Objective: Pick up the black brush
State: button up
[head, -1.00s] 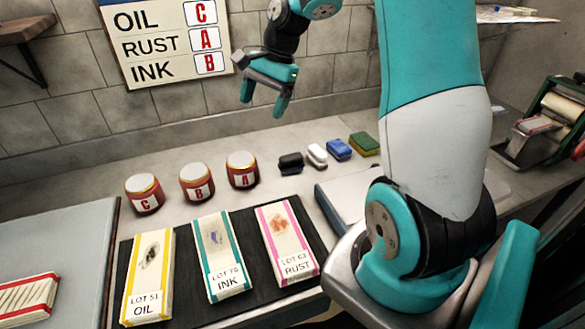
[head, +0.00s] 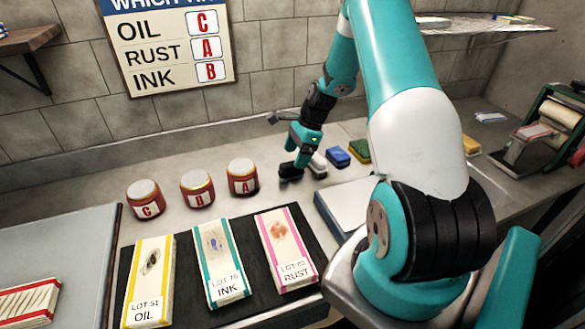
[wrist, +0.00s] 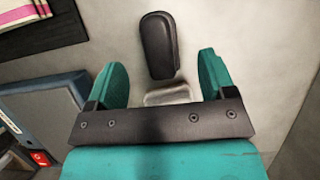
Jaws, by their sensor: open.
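The black brush (head: 289,173) lies on the counter to the right of the jars, partly hidden by my gripper in the head view. In the wrist view the black brush (wrist: 160,45) lies just beyond the fingertips, roughly centred between them. My gripper (head: 297,158) points down close over the brushes. The wrist view shows my gripper (wrist: 162,72) open and empty, its teal fingers apart. A white brush (wrist: 167,95) shows between the fingers, partly covered by the gripper's dark bar.
A blue brush (head: 338,157) and a green sponge (head: 359,151) lie to the right. Red jars C (head: 146,198), B (head: 197,188) and A (head: 242,176) stand to the left. A dark mat (head: 248,243) with labelled cloth packs lies in front.

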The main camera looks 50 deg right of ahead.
aim_at(291, 163)
jog(key=p+x, duration=0.2)
jog(key=x, duration=0.3)
jog(key=shift+a+f, duration=0.2)
jog(key=shift+f, duration=0.1)
jog(key=c, duration=1.1)
jog(key=shift+r, duration=0.1)
notch_tip(291, 163, up, 20)
jog(key=b, duration=0.2)
jog(key=shift+b, duration=0.3)
jog(key=shift+o, duration=1.3)
jog(key=shift+c, duration=0.5)
